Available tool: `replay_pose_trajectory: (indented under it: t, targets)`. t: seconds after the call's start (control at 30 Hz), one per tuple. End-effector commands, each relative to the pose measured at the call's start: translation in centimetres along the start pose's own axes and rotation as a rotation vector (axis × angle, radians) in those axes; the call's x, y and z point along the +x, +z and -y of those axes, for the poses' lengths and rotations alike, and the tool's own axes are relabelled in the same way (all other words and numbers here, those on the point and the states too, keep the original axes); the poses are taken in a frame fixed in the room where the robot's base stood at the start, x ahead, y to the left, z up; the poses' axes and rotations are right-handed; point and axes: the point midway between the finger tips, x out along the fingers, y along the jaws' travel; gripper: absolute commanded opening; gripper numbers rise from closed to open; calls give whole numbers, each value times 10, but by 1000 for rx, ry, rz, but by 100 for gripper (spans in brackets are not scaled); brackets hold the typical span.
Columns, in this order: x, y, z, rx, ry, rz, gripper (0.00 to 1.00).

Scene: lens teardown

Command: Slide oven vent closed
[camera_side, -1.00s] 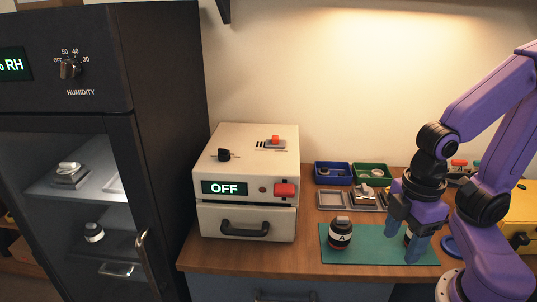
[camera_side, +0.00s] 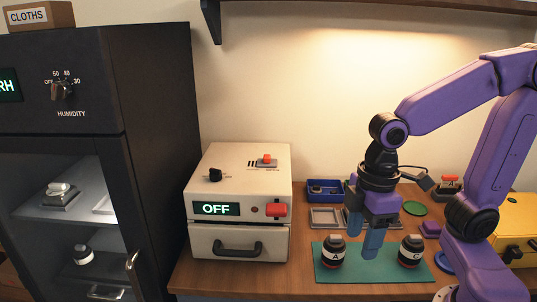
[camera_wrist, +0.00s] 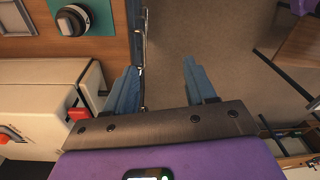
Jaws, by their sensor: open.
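The white oven (camera_side: 238,215) stands on the bench with its display reading OFF. On its top, an orange-red vent knob (camera_side: 266,159) sits on a small grey slider, with dark vent slots (camera_side: 252,163) uncovered to its left. My gripper (camera_side: 374,240) is open and empty, pointing down to the right of the oven, over the teal mat area and apart from the vent. In the wrist view, my gripper (camera_wrist: 160,82) shows two blue fingers spread with nothing between them; the oven (camera_wrist: 38,95) is at the left.
A black knob (camera_side: 215,174) and a red switch (camera_side: 277,210) are on the oven. A blue bin (camera_side: 324,190) and grey trays are behind. A dark cabinet (camera_side: 160,150) stands left.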

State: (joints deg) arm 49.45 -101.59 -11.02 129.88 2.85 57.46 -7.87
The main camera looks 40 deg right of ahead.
Motion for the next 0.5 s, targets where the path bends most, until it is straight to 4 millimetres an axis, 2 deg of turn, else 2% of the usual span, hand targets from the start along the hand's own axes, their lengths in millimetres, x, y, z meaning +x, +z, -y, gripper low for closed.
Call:
replay_pose_trajectory:
  t: [0.03,0.2,0.33,0.5]
  targets:
    - [-10,-18,-15,29,-5,-15,55]
    - [-42,-64,-71,92,-23,-68,55]
    - [-66,-88,-123,132,-27,-115,55]
    - [-98,-100,-198,175,-15,-181,55]
